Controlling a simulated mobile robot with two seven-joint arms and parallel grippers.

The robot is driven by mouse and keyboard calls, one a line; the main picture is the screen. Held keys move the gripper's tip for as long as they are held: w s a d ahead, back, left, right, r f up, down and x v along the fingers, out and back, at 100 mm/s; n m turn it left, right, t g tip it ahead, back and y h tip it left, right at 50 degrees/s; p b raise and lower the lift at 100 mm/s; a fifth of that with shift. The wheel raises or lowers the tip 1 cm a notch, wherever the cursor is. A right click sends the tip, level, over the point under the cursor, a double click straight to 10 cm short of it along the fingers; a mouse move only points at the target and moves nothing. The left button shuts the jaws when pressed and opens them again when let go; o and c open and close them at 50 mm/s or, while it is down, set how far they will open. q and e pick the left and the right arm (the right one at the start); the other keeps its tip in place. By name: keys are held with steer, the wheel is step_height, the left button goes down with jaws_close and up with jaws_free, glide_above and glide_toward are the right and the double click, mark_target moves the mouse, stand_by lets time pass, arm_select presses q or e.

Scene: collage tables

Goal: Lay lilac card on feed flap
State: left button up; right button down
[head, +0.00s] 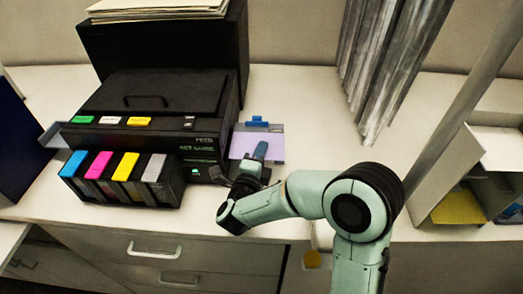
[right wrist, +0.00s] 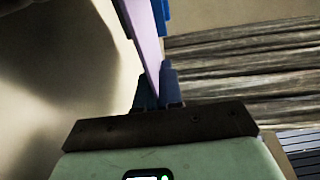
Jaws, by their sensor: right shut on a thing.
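The lilac card (head: 273,148) is just right of the black printer in the head view. In the right wrist view the lilac card (right wrist: 147,42) shows nearly edge-on between the fingers. My right gripper (head: 259,154) is shut on its near edge; its fingers also show in the right wrist view (right wrist: 158,90). A greyish strip with a blue piece (head: 257,123) shows at the card's far edge. I cannot tell if this strip is the feed flap, or whether the card touches it. A grey-blue flap (head: 54,134) sticks out at the printer's left side. My left gripper is out of view.
The black printer (head: 160,95) with several colour cartridges (head: 115,175) stands on the white counter (head: 300,110). Grey hanging strips (head: 385,70) are at the back right. An open shelf with a yellow item (head: 458,207) is at the right. The counter between card and strips is clear.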

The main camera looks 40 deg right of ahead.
steer(key=c, duration=1.2)
jaws_free()
steer(key=b+v, duration=0.3)
steer(key=v, duration=0.9)
steer(key=shift+f, duration=0.1)
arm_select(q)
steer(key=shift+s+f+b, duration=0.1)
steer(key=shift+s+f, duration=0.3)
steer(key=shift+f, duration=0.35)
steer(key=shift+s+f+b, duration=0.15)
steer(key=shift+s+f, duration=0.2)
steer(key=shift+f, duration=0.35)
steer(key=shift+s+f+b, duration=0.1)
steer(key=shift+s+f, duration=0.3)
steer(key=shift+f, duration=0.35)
arm_select(e)
steer(key=shift+s+a, duration=0.4)
steer(key=shift+a, duration=0.2)
